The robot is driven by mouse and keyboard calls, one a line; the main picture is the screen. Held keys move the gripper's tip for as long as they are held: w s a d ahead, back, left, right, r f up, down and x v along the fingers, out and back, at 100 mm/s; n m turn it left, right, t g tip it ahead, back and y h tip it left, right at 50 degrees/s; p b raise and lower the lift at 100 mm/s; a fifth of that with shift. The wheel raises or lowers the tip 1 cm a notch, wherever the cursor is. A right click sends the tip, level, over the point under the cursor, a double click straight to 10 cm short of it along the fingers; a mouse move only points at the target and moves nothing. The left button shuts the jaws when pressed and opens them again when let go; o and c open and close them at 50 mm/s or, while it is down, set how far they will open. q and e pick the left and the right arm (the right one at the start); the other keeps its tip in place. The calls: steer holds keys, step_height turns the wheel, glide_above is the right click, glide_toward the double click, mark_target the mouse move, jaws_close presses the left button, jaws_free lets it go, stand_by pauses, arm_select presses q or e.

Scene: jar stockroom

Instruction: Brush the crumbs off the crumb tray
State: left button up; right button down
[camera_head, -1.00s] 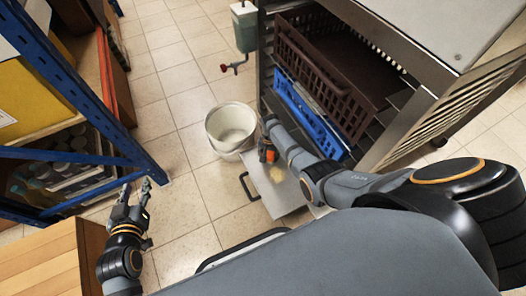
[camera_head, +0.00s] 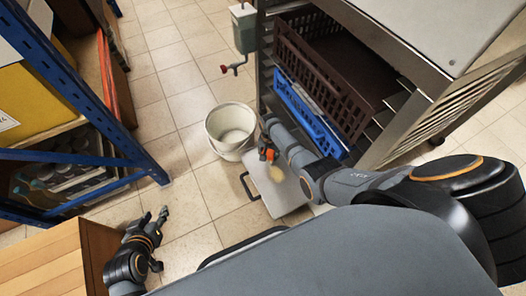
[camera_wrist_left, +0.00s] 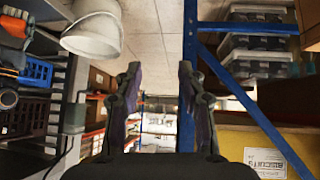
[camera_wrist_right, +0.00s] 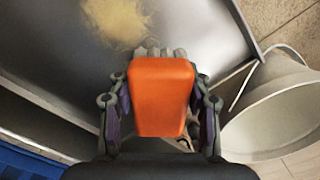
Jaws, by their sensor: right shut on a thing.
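The grey crumb tray (camera_head: 288,197) lies low beside the metal rack, with a black handle at its left side. A pale yellow patch of crumbs (camera_wrist_right: 117,22) lies on its surface, just beyond the brush in the right wrist view. My right gripper (camera_head: 268,153) is shut on the orange brush (camera_wrist_right: 162,98) above the tray's far end. Grey bristle tips show past the orange block; whether they touch the tray is unclear. My left gripper (camera_head: 158,215) is open and empty, left of the tray; its spread fingers show in the left wrist view (camera_wrist_left: 158,90).
A white bucket (camera_head: 229,130) stands on the floor against the tray's far left corner. The rack holds a brown crate (camera_head: 322,75) and a blue crate (camera_head: 305,115). A blue-framed shelf (camera_head: 140,155) and a wooden box (camera_head: 55,262) are at left. Tiled floor between is clear.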

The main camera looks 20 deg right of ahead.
mark_target(269, 151)
steer(key=shift+r+p, duration=0.6)
steer(key=shift+p, duration=0.05)
steer(key=shift+r+p, duration=0.75)
steer(key=shift+p, duration=0.1)
steer(key=shift+r+p, duration=0.45)
steer(key=shift+p, duration=0.05)
arm_select(q)
steer(key=s+a+f+g, duration=0.1)
steer(key=s+g, duration=0.5)
steer(key=s, duration=0.1)
steer(key=shift+s+a+f, duration=0.2)
steer(key=shift+s+f, duration=0.05)
steer(key=shift+s, duration=0.05)
